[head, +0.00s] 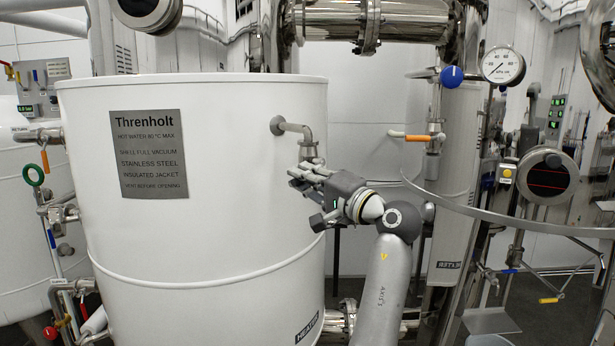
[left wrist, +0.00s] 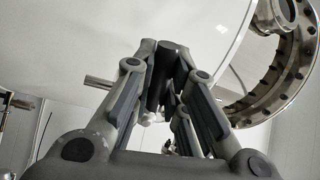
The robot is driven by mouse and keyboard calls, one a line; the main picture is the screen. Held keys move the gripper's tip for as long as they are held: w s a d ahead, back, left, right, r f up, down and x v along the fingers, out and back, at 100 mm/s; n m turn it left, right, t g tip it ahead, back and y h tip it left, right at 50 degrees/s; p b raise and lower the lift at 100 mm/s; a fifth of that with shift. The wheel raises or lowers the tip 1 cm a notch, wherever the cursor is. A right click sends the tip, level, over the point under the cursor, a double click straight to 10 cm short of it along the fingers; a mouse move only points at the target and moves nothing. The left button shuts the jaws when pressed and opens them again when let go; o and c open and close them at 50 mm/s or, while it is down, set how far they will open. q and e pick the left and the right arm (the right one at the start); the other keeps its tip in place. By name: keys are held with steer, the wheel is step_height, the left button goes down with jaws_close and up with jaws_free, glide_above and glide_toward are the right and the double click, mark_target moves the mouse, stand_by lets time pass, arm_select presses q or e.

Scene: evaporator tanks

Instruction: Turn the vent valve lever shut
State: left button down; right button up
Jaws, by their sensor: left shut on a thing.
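My left gripper (head: 298,178) is at the right side of the white tank (head: 230,110), just below the elbow of a short metal pipe (head: 296,128). In the left wrist view its fingers (left wrist: 168,80) close together around a dark, rounded piece (left wrist: 174,50), which I take to be the vent valve lever's grip. The fingers cover most of the lever, so its angle cannot be told. A bare metal stub (left wrist: 98,81) shows just left of the fingers. My right gripper is not in view.
A curved metal rail (head: 500,216) crosses at right. A flanged round port (left wrist: 285,70) is at the wrist view's upper right.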

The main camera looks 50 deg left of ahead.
arm_select(q)
steer(key=shift+s+r+m+p, duration=0.1)
steer(key=shift+r+m+p, duration=0.35)
steer(key=shift+r+m, duration=0.3)
steer(key=shift+r+m+p, duration=0.15)
steer(key=shift+m+p, duration=0.35)
steer(key=shift+m, duration=0.25)
steer(key=shift+t, duration=0.3)
steer(key=c, duration=1.4)
jaws_free()
steer(key=shift+c, duration=0.2)
